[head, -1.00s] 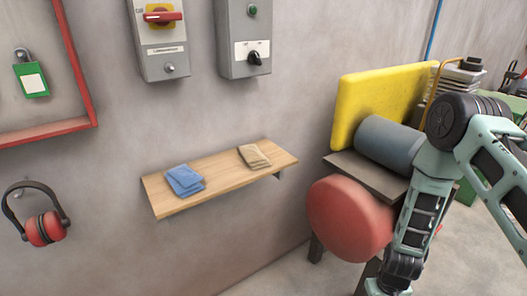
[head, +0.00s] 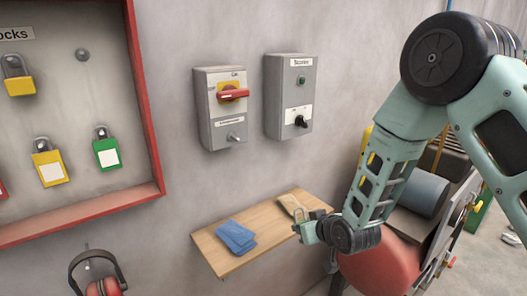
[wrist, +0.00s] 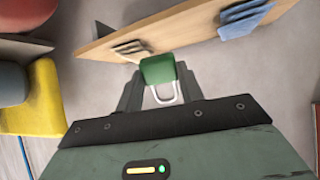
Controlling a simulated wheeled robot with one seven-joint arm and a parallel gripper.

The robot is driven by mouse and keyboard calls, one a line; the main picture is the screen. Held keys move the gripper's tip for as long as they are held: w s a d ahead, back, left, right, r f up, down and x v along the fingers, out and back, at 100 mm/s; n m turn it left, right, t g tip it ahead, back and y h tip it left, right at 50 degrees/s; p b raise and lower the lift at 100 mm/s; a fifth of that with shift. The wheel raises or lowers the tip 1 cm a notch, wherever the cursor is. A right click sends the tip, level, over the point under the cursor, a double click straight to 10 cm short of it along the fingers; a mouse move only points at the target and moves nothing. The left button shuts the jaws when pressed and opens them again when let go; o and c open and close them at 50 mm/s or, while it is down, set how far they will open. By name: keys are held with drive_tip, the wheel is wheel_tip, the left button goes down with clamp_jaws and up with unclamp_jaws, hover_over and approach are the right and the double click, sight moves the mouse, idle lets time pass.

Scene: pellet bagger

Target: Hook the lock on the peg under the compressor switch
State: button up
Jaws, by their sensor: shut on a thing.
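The compressor switch is the grey box (head: 221,108) with a red handle on yellow, on the wall in the head view; its small label is hard to read. A short metal peg (head: 235,137) sticks out under its label with nothing on it. My gripper (head: 303,228) is over the shelf, below and right of the peg and apart from it. In the wrist view my gripper (wrist: 158,85) is shut on a green lock (wrist: 158,69). Its silver shackle (wrist: 164,95) points back toward the palm. In the head view the lock is mostly hidden.
A second grey switch box (head: 289,96) hangs right of the compressor switch. A red-framed lock board (head: 157,150) is at left. The wall between peg and shelf is clear.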

drive_tip(key=s+a+r+n+t+y+p, duration=0.1)
drive_tip(key=a+r+y, duration=0.1)
drive_tip(key=a+r, duration=0.35)
drive_tip(key=a+r+n+t+y+p, duration=0.1)
drive_tip(key=a+r+p, duration=0.1)
drive_tip(key=r, duration=0.7)
drive_tip(key=s+a+r+n+t+y+p, duration=0.1)
drive_tip(key=a+r+y, duration=0.1)
drive_tip(key=a+r, duration=0.35)
drive_tip(key=r+p+x, duration=0.1)
drive_tip(key=x, duration=0.7)
drive_tip(key=shift+w+d, duration=0.25)
drive_tip(key=shift+w, duration=0.15)
drive_tip(key=o, duration=1.1)
drive_tip(key=shift+o, duration=0.2)
